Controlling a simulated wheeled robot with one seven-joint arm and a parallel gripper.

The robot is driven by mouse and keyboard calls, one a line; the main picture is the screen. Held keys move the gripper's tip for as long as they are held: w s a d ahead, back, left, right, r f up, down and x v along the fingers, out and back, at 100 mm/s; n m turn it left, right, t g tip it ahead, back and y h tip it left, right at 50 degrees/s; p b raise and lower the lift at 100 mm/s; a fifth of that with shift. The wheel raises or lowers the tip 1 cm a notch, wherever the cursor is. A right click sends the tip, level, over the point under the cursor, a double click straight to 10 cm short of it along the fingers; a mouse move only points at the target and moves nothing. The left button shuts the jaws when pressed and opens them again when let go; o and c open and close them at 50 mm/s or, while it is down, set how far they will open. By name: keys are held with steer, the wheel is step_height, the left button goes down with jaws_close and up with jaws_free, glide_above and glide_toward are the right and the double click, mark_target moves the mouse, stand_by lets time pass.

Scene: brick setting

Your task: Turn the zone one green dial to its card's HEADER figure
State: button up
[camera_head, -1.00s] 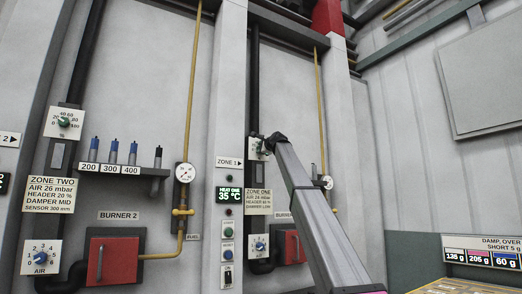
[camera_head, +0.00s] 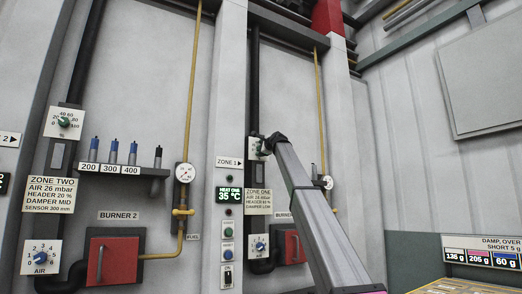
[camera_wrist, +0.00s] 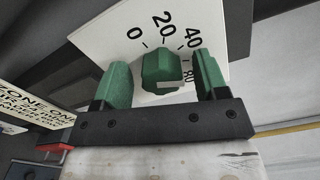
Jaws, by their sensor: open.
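My gripper (camera_wrist: 163,76) is open, one green-padded finger on each side of the dial, with gaps visible. In the head view my gripper (camera_head: 272,142) is at the plate (camera_head: 254,149), partly hiding it. The zone one card (camera_head: 258,201) hangs below; its HEADER figure is too small to read surely. It also shows in the wrist view (camera_wrist: 28,112).
Below the card are an AIR dial (camera_head: 259,246) and a red burner box (camera_head: 291,246). A gauge (camera_head: 327,183) and yellow pipe (camera_head: 320,110) stand right of my arm. The zone two dial (camera_head: 64,123) and card (camera_head: 48,194) are at left.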

steer(key=v, duration=1)
steer(key=shift+s+d, duration=0.25)
steer(key=shift+s, duration=0.1)
